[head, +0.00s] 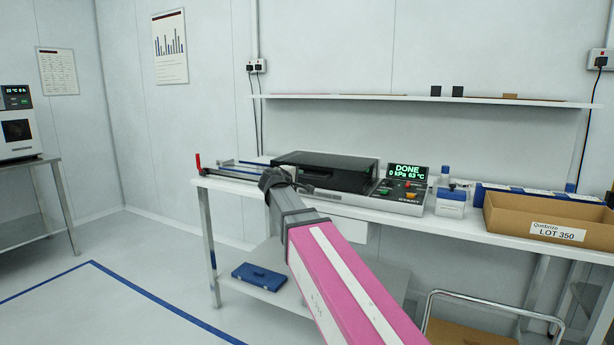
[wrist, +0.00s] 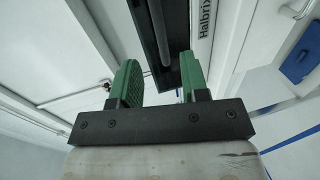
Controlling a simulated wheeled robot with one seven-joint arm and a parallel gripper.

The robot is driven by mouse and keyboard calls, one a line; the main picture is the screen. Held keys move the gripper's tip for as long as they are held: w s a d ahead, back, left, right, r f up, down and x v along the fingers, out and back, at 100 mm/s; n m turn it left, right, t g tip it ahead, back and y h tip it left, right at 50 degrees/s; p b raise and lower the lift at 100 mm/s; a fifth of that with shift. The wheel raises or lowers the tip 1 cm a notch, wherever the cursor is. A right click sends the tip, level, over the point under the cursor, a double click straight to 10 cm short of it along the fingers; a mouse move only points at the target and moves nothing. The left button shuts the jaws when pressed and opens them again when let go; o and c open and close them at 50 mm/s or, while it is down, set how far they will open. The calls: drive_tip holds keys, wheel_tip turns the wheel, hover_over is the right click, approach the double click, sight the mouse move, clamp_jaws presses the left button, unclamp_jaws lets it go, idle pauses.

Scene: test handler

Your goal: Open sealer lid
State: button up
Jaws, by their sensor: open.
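The sealer (head: 345,199) stands on the bench with its dark lid (head: 325,170) lying flat and looking shut. Its panel (head: 408,174) reads DONE, 0 kPa, 63 °C. My gripper (head: 287,182) is at the front left of the sealer, close to the lid in the picture. In the wrist view its two green fingers (wrist: 158,82) are apart with nothing clamped. The dark lid edge, with a thin light bar along it, runs up from between the fingertips beside the Halbrix label. Whether the fingers touch it I cannot tell. My arm hides part of the sealer's front left.
A cardboard box (head: 500,222) marked LOT 350 and a blue-topped bottle (head: 450,207) stand right of the sealer. A shelf (head: 400,99) hangs above. A blue case (head: 259,276) lies on the lower shelf. A cart handle (head: 490,300) rises at the front right. Floor at left is clear.

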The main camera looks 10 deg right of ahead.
sight(308, 176)
drive_tip(key=x, duration=1)
drive_tip(key=shift+w+d, duration=0.15)
drive_tip(key=shift+w, duration=0.2)
clamp_jaws()
